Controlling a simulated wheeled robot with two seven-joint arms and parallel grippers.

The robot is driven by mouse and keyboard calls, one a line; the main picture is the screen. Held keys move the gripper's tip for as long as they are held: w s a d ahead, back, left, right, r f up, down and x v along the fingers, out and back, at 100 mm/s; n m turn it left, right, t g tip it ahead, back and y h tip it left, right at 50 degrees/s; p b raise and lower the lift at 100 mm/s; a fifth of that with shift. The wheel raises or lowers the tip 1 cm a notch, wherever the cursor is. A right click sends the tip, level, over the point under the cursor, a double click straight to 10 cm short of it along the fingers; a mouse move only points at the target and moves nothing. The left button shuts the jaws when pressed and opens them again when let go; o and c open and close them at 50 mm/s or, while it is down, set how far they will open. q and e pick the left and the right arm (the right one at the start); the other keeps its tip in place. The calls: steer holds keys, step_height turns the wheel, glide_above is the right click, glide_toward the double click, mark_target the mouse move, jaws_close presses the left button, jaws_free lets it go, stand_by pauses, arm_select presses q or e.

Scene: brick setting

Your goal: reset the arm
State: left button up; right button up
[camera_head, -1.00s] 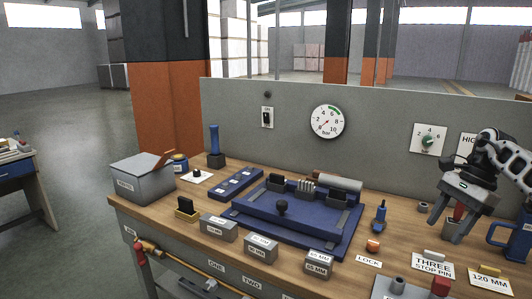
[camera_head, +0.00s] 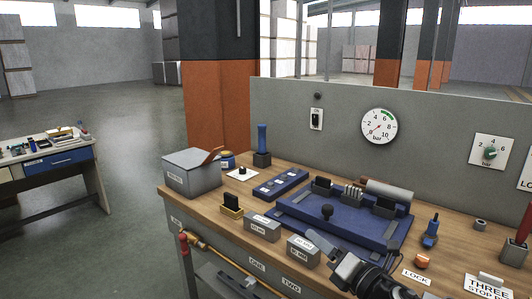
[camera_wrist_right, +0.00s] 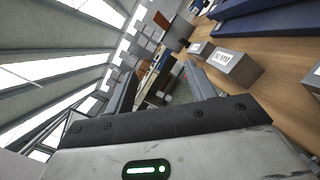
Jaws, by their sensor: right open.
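My right gripper (camera_head: 324,247) is at the front edge of the workbench, low in the head view, in front of the blue fixture plate. Its fingers point to the upper left, and nothing is seen between them. In the right wrist view the two fingers (camera_wrist_right: 160,88) stand well apart, with only floor and distant furniture between them. One grey labelled block (camera_head: 303,247) sits just left of the fingertips; whether they touch cannot be told. My left gripper is not in view.
The workbench (camera_head: 222,180) holds a grey box (camera_head: 190,176), a blue fixture (camera_head: 300,208), a blue screwdriver-like tool (camera_head: 430,232) and an orange part (camera_head: 421,261). A panel with a gauge (camera_head: 379,126) stands behind. Open floor (camera_head: 130,170) lies left, before another table (camera_head: 60,160).

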steer(key=s+d+f+m+g+h, duration=0.25)
steer(key=s+f+m+h, duration=0.35)
steer(key=m, duration=0.5)
steer(key=s+d+f+m+g+h, duration=0.1)
steer(key=s+d+f+m+h, duration=0.35)
steer(key=s+m, duration=0.55)
steer(key=s+f+m+g, duration=0.2)
steer(key=s+m+g, duration=0.25)
steer(key=s, duration=0.45)
steer(key=s+f+m+g, duration=0.2)
steer(key=s+m+g, duration=0.3)
steer(key=s, duration=0.5)
steer(key=w+a+f+t+y, duration=0.2)
steer(key=w+a+f+t, duration=0.2)
steer(key=w+f+t, duration=0.2)
step_height(320, 180, down, 3)
steer(key=shift+w+a+r+t+y, duration=0.15)
steer(key=shift+a+t+y, duration=0.15)
steer(key=shift+t, duration=0.4)
